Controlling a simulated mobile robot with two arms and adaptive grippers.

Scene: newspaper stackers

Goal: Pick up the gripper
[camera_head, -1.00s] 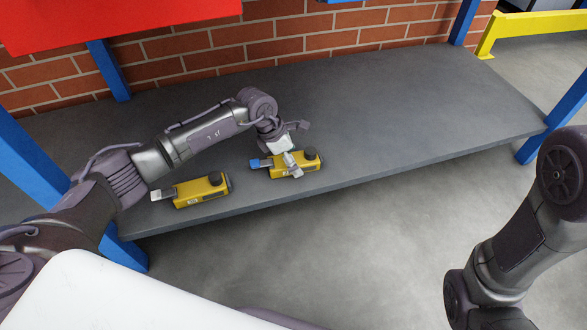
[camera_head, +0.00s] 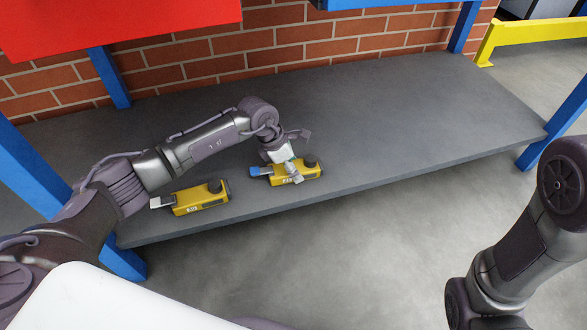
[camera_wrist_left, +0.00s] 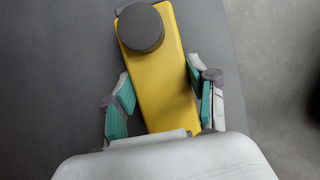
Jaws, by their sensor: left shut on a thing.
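Two yellow tools with round dark knobs lie on the grey shelf (camera_head: 400,130). The right one, a yellow tool with a blue end (camera_head: 312,176), has my left gripper (camera_head: 291,173) on it. In the left wrist view this yellow tool (camera_wrist_left: 160,75) sits between the teal-padded fingers of my left gripper (camera_wrist_left: 163,102), which is shut on its body. The tool looks still at shelf level; I cannot tell whether it is lifted. The other yellow tool, with a grey end (camera_head: 203,199), lies to the left. My right gripper is out of view.
A brick wall (camera_head: 290,40) and a red panel (camera_head: 120,22) stand behind the shelf. Blue posts (camera_head: 110,75) rise at its corners. The shelf is clear to the right and back. A yellow barrier (camera_head: 530,24) stands at the far right.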

